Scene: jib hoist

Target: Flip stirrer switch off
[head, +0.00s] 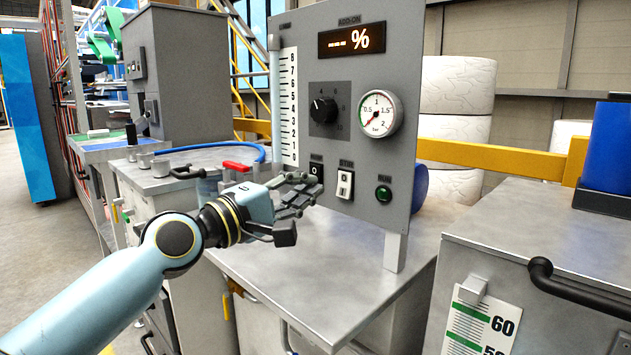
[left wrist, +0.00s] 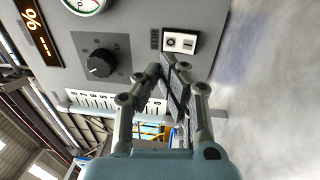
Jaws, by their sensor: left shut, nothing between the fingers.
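The stirrer switch (head: 345,185) is a white rocker under the STIM-like "STIR" label on the grey upright panel (head: 300,60). In the left wrist view the white rocker (left wrist: 180,42) shows sideways, with its two marks. My left gripper (head: 305,190) is in front of the panel, just left of the stirrer switch and below a darker switch (head: 316,170). In the left wrist view my left gripper (left wrist: 168,68) has its fingers together and empty, with the tips just short of the rocker. I cannot tell whether the tips touch the panel. My right gripper is not in view.
The panel also bears a black knob (head: 323,110), a round gauge (head: 380,114), a green button (head: 384,193) and a lit display (head: 352,39). The metal bench top (head: 330,250) below is clear in front. A cabinet with a dark handle (head: 580,290) stands at right.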

